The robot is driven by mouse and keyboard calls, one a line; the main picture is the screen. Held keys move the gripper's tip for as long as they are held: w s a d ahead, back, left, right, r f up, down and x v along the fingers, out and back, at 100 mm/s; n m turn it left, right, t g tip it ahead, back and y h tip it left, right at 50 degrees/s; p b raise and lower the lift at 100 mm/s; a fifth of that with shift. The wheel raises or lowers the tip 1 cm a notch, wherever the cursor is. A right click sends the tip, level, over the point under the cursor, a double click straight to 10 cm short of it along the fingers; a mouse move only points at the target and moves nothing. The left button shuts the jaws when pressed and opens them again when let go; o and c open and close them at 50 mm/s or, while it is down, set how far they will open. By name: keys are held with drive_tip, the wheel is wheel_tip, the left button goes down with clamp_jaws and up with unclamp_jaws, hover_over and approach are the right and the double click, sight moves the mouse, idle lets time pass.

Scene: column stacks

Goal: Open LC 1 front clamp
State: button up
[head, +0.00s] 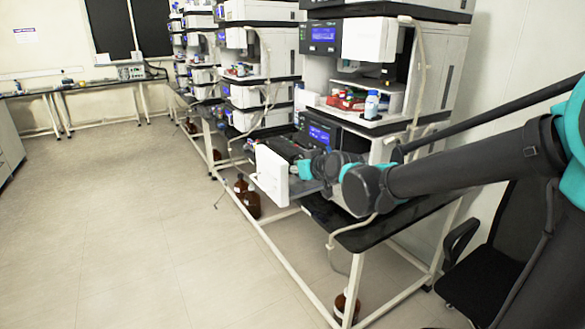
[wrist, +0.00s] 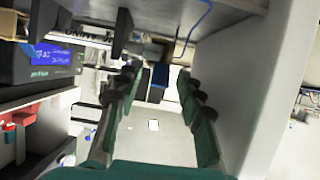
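The nearest LC stack stands on a black-topped bench on the right of the head view. Its low module has a blue-lit display (head: 320,135), and a white front panel (head: 272,175) stands out in front of it. My gripper (head: 306,168) is beside that panel, at the module's front. In the wrist view my gripper (wrist: 157,74) has its fingers apart, with no object clearly held. Small dark parts (wrist: 160,73) show between and beyond the fingertips; I cannot tell whether one is the front clamp. A blue display (wrist: 52,57) is at the left.
A pale panel (wrist: 275,85) runs close along the right of my fingers, and a grey surface (wrist: 225,8) lies overhead. Red-topped items (head: 345,100) and a bottle (head: 371,104) sit on the stack. Brown bottles (head: 250,203) stand below. The left floor (head: 120,220) is clear.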

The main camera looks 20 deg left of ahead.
clamp_jaws()
idle(0.3)
drive_tip(key=g+h, duration=0.1)
drive_tip(key=w+a+r+g+h, duration=0.1)
drive_tip(key=h, duration=0.1)
drive_tip(key=shift+a+g, duration=0.1)
drive_tip(key=shift+g, duration=0.3)
drive_tip(key=g+h, duration=0.1)
drive_tip(key=w+a+g+h, duration=0.1)
drive_tip(key=h, duration=0.1)
drive_tip(key=shift+a+r, duration=0.1)
drive_tip(key=shift+r, duration=0.2)
drive_tip(key=g+h, duration=0.1)
drive_tip(key=w+a+g+h, duration=0.1)
drive_tip(key=g+h, duration=0.1)
drive_tip(key=h, duration=0.1)
drive_tip(key=shift+w+a+f+g, duration=0.2)
drive_tip(key=shift+w+a+g, duration=0.1)
drive_tip(key=shift+a+g, duration=0.1)
drive_tip(key=shift+w+a+f+g+h, duration=0.15)
drive_tip(key=shift+a+f+g+h, duration=0.05)
drive_tip(key=shift+g+h, duration=0.4)
drive_tip(key=shift+w+a+f+g+h, duration=0.2)
drive_tip(key=shift+g+h, duration=0.2)
drive_tip(key=shift+h, duration=0.25)
drive_tip(key=shift+w+a+f+g+h, duration=0.15)
drive_tip(key=shift+a+g+h, duration=0.05)
drive_tip(key=shift+g+h, duration=0.4)
